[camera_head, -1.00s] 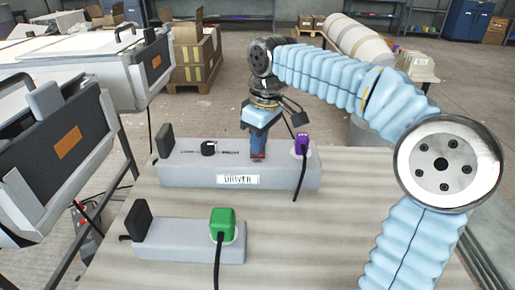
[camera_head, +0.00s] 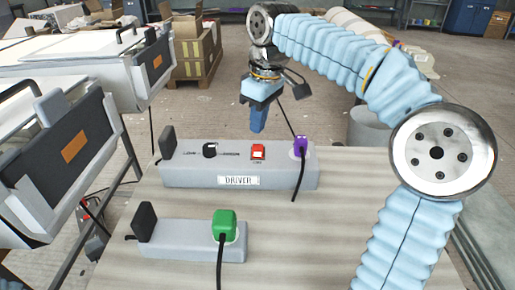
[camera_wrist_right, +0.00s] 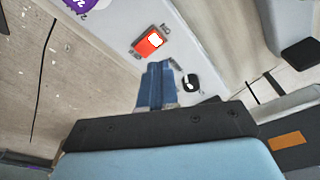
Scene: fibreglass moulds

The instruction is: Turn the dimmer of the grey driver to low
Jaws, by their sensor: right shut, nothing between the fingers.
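The grey driver (camera_head: 195,175) is a long box on the table, labelled "DRIVER" on its front. Its dimmer is a black knob (camera_head: 210,150) on the top, left of the middle, with a marked scale beside it; the knob also shows in the right wrist view (camera_wrist_right: 190,81). A red switch (camera_head: 258,152) sits right of the dimmer and also shows in the right wrist view (camera_wrist_right: 150,41). My right gripper (camera_head: 257,128) points down, shut and empty, above and behind the driver near the switch, apart from it. My left gripper is not in view.
A purple plug (camera_head: 300,146) with a black cable stands in the driver's right end. A smaller grey box (camera_head: 180,238) with a green plug (camera_head: 223,224) lies in front. Grey moulds or machines (camera_head: 50,140) stand left of the table. The table's right side is clear.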

